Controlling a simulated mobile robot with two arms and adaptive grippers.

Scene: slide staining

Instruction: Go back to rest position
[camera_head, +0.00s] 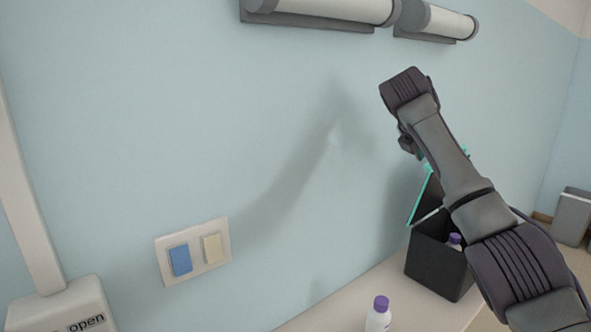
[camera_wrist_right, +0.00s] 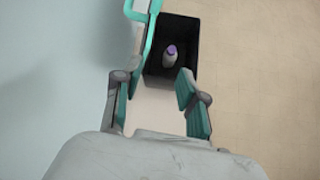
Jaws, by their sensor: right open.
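My right arm comes in from the right in the head view and is raised in front of the wall. Its gripper is mostly hidden behind the arm there. In the right wrist view the right gripper (camera_wrist_right: 157,108) is open, with nothing between its teal-padded fingers. It is above and apart from a dark box (camera_head: 438,267), which also shows in the wrist view (camera_wrist_right: 183,32). A purple-capped bottle stands inside the box (camera_wrist_right: 170,57). My left gripper is not in view.
Another purple-capped bottle (camera_head: 379,314) stands on the white counter (camera_head: 345,299). The box's teal-edged lid (camera_head: 424,203) is open. A wall plate (camera_head: 193,252) has a blue and a cream switch. A case marked "open" (camera_head: 62,308) is at lower left.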

